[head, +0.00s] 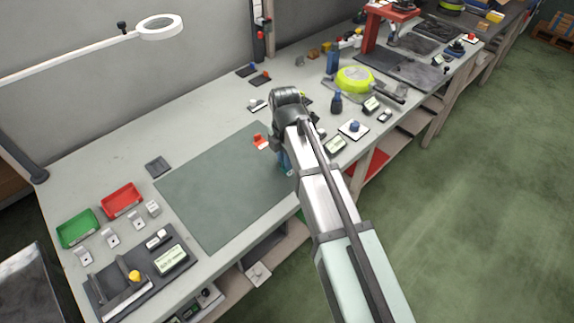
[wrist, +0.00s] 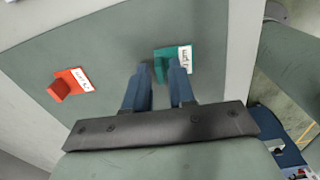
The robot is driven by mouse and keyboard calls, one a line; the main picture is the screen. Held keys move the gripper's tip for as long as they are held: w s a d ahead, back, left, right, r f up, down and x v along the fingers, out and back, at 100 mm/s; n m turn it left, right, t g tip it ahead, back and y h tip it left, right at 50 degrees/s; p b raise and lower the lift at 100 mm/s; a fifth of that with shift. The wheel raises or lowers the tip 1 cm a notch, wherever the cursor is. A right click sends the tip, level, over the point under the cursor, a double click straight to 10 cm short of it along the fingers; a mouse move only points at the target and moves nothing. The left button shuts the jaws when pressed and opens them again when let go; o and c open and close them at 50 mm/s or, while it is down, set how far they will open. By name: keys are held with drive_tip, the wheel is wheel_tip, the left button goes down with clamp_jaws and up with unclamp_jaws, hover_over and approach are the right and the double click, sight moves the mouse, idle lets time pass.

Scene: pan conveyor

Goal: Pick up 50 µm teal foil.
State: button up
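The teal foil (wrist: 165,64) lies on the grey-green mat (head: 215,200), with a white label (wrist: 186,58) at its right end. In the wrist view my gripper (wrist: 159,74) has its two blue fingers apart, with a gap between them. The fingertips are at the near edge of the teal foil, and the right finger overlaps part of it. I cannot tell whether they touch it. An orange-red foil (wrist: 72,82) with a white label lies to the left on the mat; it also shows in the head view (head: 260,141).
A red tray (head: 122,200) and a green tray (head: 77,229) stand at the bench's left. A dark plate (head: 125,285) with small devices lies at the front left. The mat's middle is clear.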

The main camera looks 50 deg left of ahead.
clamp_jaws()
